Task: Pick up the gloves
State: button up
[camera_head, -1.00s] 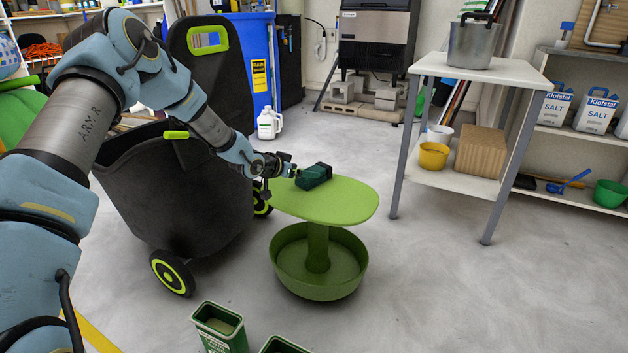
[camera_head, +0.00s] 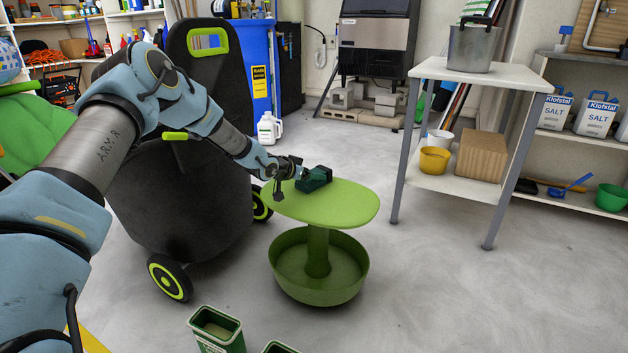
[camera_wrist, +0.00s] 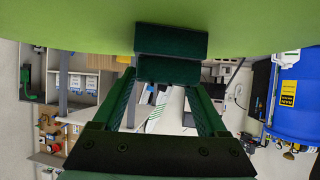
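The gloves appear as a small dark green bundle (camera_head: 315,179) lying on the light green oval stool top (camera_head: 350,203). In the wrist view the bundle (camera_wrist: 172,41) shows as two stacked dark green blocks against the green surface. My gripper (camera_head: 297,174) is just left of the bundle, low over the stool top. In the wrist view my gripper's two fingers (camera_wrist: 165,88) stand apart, with the bundle at or just beyond their tips. I cannot tell whether they touch it. The far side of the bundle is hidden.
A black wheeled bin (camera_head: 185,215) stands beside the stool, under my arm. The stool has a round green tray base (camera_head: 285,270). Green boxes (camera_head: 217,330) stand in front. A white table with a metal pot (camera_head: 470,48) is at right. The floor between is clear.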

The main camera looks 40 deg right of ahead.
jog(key=c, duration=1)
jog(key=shift+o, duration=0.2)
